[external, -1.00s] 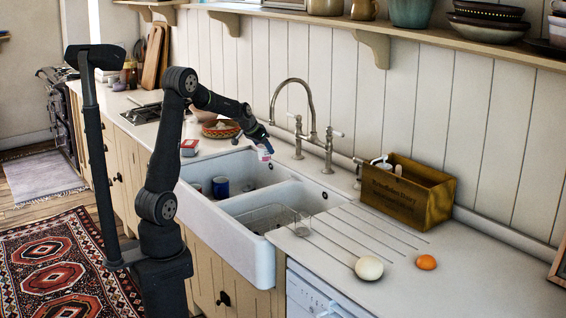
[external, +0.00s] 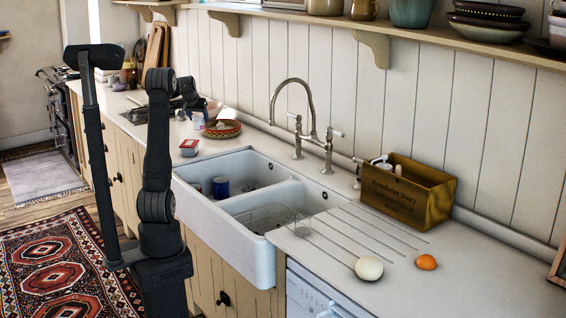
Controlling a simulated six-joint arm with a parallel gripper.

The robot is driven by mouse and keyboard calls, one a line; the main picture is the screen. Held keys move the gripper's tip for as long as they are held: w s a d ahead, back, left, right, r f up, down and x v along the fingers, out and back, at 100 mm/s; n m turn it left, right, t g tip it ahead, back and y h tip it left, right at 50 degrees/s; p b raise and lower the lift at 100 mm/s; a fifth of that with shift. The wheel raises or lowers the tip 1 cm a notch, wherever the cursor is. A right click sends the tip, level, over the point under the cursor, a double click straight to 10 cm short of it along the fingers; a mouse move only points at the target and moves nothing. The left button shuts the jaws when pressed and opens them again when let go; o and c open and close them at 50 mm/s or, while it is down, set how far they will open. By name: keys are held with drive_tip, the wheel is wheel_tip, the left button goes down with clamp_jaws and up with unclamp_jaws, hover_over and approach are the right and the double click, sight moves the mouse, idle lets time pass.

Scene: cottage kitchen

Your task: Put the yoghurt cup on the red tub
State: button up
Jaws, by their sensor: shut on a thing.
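My gripper (external: 199,111) is over the counter to the left of the sink, partly hidden by my own arm links. It is shut on the yoghurt cup (external: 198,122), a small white cup with bluish markings, which hangs below it and looks upright. The red tub (external: 189,148), small and box-like with a pale top, stands on the counter by the sink's left end. In the picture the cup is above and slightly right of the tub, apart from it. I cannot tell the cup's exact height over the counter.
A patterned red bowl (external: 222,133) stands close to the right of the cup. The white double sink (external: 255,240) holds a blue mug (external: 221,187) and a wire rack. A tap (external: 311,115) rises behind it. A wooden box (external: 408,195), a white egg and an orange egg are farther right.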

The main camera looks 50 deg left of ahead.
drive_tip(key=shift+s+a+f, duration=0.55)
drive_tip(key=shift+a+f, duration=0.75)
drive_tip(key=shift+f, duration=0.2)
drive_tip(key=shift+s+a+f, duration=0.55)
drive_tip(key=shift+a+f, duration=0.75)
drive_tip(key=shift+f, duration=0.25)
drive_tip(key=shift+s+a+f, duration=0.55)
drive_tip(key=shift+a+f, duration=0.75)
drive_tip(key=shift+f, duration=0.2)
drive_tip(key=shift+f, duration=0.1)
drive_tip(key=o, duration=1.1)
drive_tip(key=shift+f, duration=0.1)
drive_tip(key=shift+c, duration=0.2)
drive_tip(key=shift+s+d+r, duration=0.1)
drive_tip(key=shift+s+r, duration=0.05)
drive_tip(key=shift+r, duration=0.3)
drive_tip(key=v, duration=1.1)
drive_tip(key=shift+r, duration=0.2)
